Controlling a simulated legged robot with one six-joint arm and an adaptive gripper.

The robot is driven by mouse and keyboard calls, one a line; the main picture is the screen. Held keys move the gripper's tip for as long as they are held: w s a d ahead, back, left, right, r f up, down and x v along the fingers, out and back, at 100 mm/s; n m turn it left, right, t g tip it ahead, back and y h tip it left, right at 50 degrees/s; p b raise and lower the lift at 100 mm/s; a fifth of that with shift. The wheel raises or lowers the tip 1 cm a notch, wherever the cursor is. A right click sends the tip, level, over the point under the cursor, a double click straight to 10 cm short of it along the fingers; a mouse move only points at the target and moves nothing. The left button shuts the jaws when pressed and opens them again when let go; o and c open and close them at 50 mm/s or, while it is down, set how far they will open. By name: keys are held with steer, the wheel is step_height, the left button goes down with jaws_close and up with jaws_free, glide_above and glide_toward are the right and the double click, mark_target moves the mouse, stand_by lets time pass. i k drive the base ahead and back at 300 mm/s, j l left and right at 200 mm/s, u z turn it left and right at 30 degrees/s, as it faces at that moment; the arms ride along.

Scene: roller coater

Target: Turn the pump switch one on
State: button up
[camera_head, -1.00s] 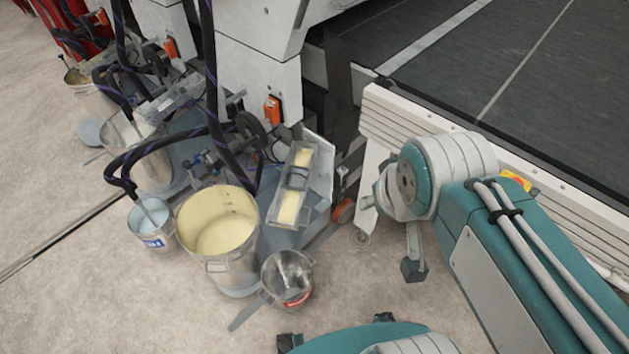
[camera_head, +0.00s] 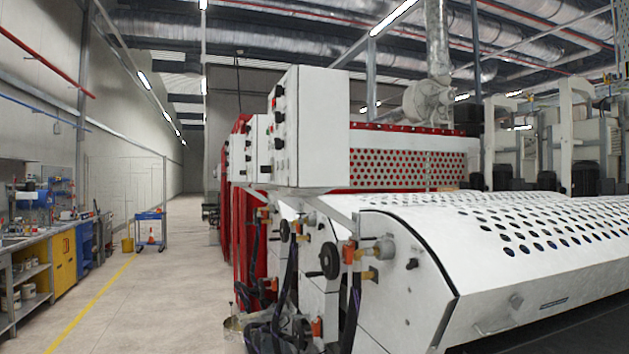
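Small orange switch boxes sit low on the machine's white columns. The nearer orange box (camera_head: 316,327) is near the bottom of the view, and a farther orange box (camera_head: 273,284) is behind it to the left. I cannot tell which one is pump switch one, or whether either is on; they are too small. Dark hoses (camera_head: 291,285) hang beside and partly in front of them. My gripper and arm are not in this view.
A white control cabinet (camera_head: 318,128) with buttons juts out above the switches. Black handwheels (camera_head: 330,261) stick out from the machine. A white perforated cover (camera_head: 480,235) fills the right.

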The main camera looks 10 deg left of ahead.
mark_target(279, 143)
steer(key=k+z, duration=0.1)
steer(key=k, duration=0.5)
steer(key=k+l+z, duration=0.15)
steer(key=k, duration=0.5)
steer(key=i+j+z, duration=0.1)
steer(key=j+z, duration=0.15)
steer(key=z, duration=0.25)
steer(key=i+j+z, duration=0.1)
steer(key=j+z, duration=0.2)
steer(key=z, duration=0.2)
steer(key=i+j, duration=0.1)
steer(key=j, duration=0.8)
steer(key=i+j, duration=0.1)
steer(key=j, duration=1.65)
steer(key=i+j, duration=0.15)
steer(key=j, duration=0.7)
steer(key=i+j, duration=0.1)
steer(key=j, duration=0.8)
